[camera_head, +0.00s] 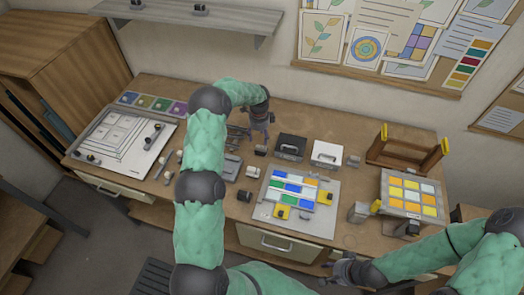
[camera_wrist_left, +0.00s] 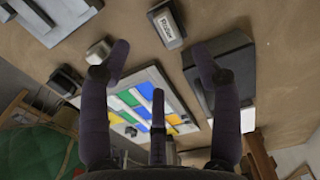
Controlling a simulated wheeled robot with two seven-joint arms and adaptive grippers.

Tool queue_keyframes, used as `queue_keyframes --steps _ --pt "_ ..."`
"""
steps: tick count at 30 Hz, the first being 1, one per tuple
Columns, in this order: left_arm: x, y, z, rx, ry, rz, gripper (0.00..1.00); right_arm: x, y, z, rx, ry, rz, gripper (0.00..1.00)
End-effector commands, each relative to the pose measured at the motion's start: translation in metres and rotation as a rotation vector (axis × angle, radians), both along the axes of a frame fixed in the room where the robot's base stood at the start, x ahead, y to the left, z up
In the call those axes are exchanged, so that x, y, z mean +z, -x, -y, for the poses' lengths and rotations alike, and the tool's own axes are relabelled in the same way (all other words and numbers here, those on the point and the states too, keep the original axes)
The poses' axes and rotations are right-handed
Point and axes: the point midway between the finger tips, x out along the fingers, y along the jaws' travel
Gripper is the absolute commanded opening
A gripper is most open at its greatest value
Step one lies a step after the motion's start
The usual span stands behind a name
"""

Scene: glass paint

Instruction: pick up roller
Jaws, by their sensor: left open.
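My left gripper (camera_head: 263,133) hangs over the back middle of the workbench. In the left wrist view its dark fingers (camera_wrist_left: 160,62) are spread apart with nothing between them. I cannot tell for sure which piece is the roller. Small dark and pale cylinder-like pieces lie near the gripper, such as a dark one (camera_head: 244,196) beside the colored glass panel (camera_head: 290,188). A small labeled piece (camera_wrist_left: 166,23) and a pale metal one (camera_wrist_left: 98,51) lie beyond the fingers in the wrist view. My right gripper (camera_head: 340,272) is in front of the bench, its finger opening unclear.
A black case (camera_head: 290,147) and a white case (camera_head: 327,153) stand right of my left gripper. A drawing board (camera_head: 122,143) lies at the left. A wooden rack (camera_head: 407,150) and a yellow tile panel (camera_head: 409,194) are at the right. A shelf (camera_head: 200,15) hangs above.

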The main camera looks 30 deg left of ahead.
Motion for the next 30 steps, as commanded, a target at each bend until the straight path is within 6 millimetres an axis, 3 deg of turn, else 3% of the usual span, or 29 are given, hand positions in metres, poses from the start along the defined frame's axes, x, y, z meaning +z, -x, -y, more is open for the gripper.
queue_keyframes --steps 6,14,24,30 --pt "-0.028 0.0 0.0 0.001 0.001 -0.002 0.63 0.005 0.0 0.0 0.0 0.0 0.0 0.4" --pt "-0.042 -0.001 0.0 0.0 0.001 -0.002 0.63 0.009 0.0 0.0 0.0 0.0 0.0 0.4" --pt "-0.078 -0.005 0.0 0.001 0.0 -0.001 0.63 0.018 0.0 0.0 0.0 0.0 0.0 0.4" --pt "-0.085 -0.005 0.0 0.001 0.0 0.0 0.63 0.019 0.0 0.0 0.0 0.0 0.0 0.4"
